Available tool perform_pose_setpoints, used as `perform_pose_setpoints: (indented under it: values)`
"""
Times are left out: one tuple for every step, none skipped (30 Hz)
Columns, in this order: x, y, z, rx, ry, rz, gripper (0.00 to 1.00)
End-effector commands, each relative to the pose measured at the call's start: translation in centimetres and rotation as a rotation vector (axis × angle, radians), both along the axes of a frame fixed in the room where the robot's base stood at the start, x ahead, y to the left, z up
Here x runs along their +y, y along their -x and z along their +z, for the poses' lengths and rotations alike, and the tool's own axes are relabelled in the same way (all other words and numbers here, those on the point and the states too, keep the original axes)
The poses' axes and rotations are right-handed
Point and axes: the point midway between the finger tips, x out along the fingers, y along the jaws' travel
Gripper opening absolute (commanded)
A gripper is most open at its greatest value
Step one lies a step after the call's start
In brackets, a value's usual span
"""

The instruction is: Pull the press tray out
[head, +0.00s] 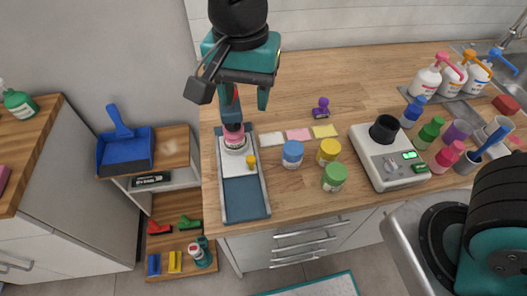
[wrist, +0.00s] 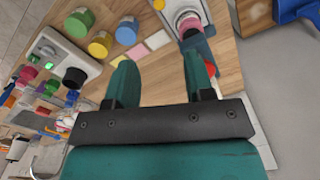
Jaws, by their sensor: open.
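The press tray (head: 246,198), a long narrow tray with grey rims and a dark blue floor, lies on the left of the wooden counter and reaches its front edge. A white block with a yellow knob (head: 251,161) sits on its middle part. A round pink-and-white piece (head: 234,138) stands at its far end; it also shows in the wrist view (wrist: 187,20). My gripper (head: 249,100) is open and empty above the counter, beyond the far end of the tray. In the wrist view its two green fingers (wrist: 158,62) are apart, the right one close to the tray's end in the picture.
Blue, yellow and green-lidded jars (head: 292,154) stand right of the tray, by several coloured cards (head: 299,134). A white scale (head: 388,156) with a black cup, bottles and cups are further right. A lower shelf with a blue dustpan (head: 124,146) is left. The back counter is mostly clear.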

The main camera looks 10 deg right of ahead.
Motion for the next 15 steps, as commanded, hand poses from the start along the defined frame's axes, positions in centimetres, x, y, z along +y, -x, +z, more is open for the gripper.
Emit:
perform_pose_setpoints:
  values:
    - [-0.1,0.0,-0.5,0.003,0.003,-0.001,0.48]
    - [-0.1,0.1,-0.9,0.004,0.005,-0.001,0.48]
    - [-0.2,0.1,-1.5,0.004,0.004,-0.001,0.48]
    - [-0.2,0.1,-2.0,0.005,0.004,0.0,0.48]
    - [-0.2,0.1,-2.6,0.006,0.005,0.0,0.48]
    - [-0.2,0.1,-3.5,0.007,0.005,0.0,0.48]
    - [-0.2,0.1,-4.2,0.007,0.006,0.001,0.48]
    - [-0.2,0.1,-4.9,0.007,0.006,0.001,0.48]
    - [-0.2,0.2,-5.8,0.007,0.006,0.002,0.48]
    - [-0.2,0.2,-6.5,0.008,0.005,0.002,0.48]
    - [-0.2,0.2,-7.2,0.007,0.005,0.002,0.48]
    - [-0.2,0.2,-8.1,0.007,0.005,0.002,0.48]
    - [-0.2,0.2,-8.8,0.007,0.005,0.003,0.48]
    - [-0.2,0.2,-9.5,0.007,0.004,0.003,0.48]
    - [-0.2,0.2,-10.4,0.008,0.005,0.003,0.48]
